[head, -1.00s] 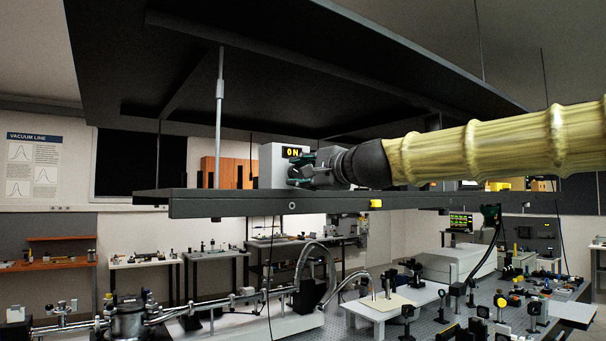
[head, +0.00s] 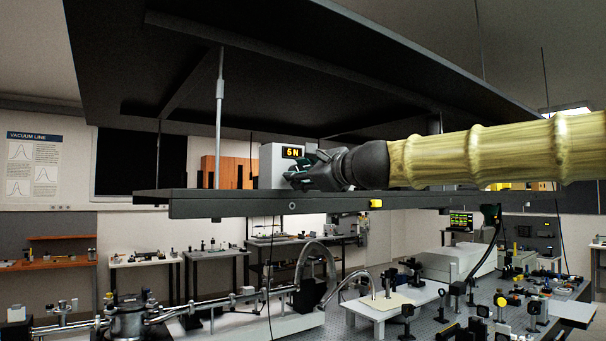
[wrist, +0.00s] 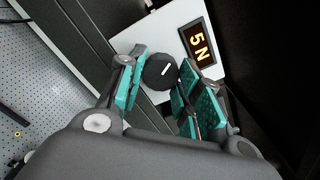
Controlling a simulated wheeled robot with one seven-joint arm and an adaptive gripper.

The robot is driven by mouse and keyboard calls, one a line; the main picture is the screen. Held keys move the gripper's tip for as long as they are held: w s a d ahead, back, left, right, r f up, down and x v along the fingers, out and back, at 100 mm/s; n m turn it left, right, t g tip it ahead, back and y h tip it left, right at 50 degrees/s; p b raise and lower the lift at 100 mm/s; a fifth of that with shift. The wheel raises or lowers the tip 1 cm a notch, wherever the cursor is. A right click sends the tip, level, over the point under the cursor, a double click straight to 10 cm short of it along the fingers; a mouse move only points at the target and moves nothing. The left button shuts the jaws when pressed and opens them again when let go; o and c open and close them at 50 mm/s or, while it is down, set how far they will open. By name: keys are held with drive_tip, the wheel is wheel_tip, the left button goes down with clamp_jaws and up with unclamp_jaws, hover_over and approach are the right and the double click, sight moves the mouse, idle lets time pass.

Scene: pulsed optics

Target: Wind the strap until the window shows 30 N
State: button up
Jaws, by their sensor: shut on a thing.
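A pale box (head: 269,166) stands on the dark overhead shelf. Its lit window (head: 292,153) shows amber digits, which look like 6 N from the head. In the wrist view the window (wrist: 197,45) reads 5 N. A round black knob (wrist: 160,71) with a white index line is on the box face. My gripper (head: 298,174) reaches in from the right. In the wrist view its teal-padded fingers (wrist: 160,82) are shut on the knob, one on each side. The strap cannot be made out. In the head view the gripper hides the knob.
The shelf edge (head: 330,202) runs just below my gripper, with a small yellow block (head: 376,203) on it. A thin support rod (head: 219,120) stands left of the box. A dark panel (head: 300,60) hangs above. An optics table (head: 430,325) lies below.

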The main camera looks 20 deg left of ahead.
idle(0.4)
drive_tip(key=o, duration=1)
drive_tip(key=shift+o, duration=0.2)
drive_tip(key=v, duration=1.2)
